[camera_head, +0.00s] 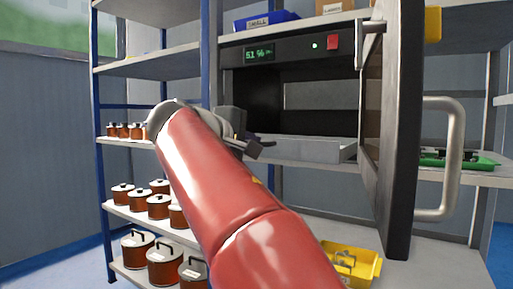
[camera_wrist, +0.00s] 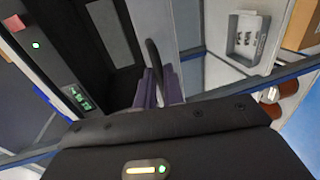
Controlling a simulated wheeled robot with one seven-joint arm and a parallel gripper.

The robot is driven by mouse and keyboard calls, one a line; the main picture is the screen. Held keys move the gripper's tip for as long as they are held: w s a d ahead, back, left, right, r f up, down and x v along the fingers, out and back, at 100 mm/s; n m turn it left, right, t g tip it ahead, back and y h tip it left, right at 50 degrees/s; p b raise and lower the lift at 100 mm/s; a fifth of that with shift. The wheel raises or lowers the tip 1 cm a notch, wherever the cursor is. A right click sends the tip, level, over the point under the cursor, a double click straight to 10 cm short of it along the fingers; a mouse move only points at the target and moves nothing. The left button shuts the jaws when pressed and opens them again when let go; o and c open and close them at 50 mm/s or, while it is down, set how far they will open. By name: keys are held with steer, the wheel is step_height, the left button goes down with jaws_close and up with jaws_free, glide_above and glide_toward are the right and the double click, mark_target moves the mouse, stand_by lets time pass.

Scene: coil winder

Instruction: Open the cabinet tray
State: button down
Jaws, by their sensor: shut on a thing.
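The dark cabinet (camera_head: 290,50) has a green readout and stands on the shelf unit with its black interior showing. Its door (camera_head: 400,130) is swung wide open on the right. The light grey tray (camera_head: 318,151) lies low in the opening; how far out it sits I cannot tell. In the wrist view the tray (camera_wrist: 152,22) shows as a pale panel with a dark curved handle (camera_wrist: 154,58). My gripper (camera_head: 254,147) is at the tray's front left. The wrist view shows its purple fingers (camera_wrist: 158,90) shut on the handle; the exact contact is partly hidden.
The door's large grey handle (camera_head: 455,160) sticks out at the right. Copper pots (camera_head: 158,207) fill the lower left shelves. A yellow bin (camera_head: 350,264) stands below the cabinet and a green tray (camera_head: 460,160) right of the door. A blue bin (camera_head: 265,20) is on top.

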stand_by(0.3)
steer(key=c, duration=1.5)
jaws_free()
steer(key=shift+s, duration=0.1)
steer(key=v, duration=0.7)
steer(key=shift+s+a, duration=0.25)
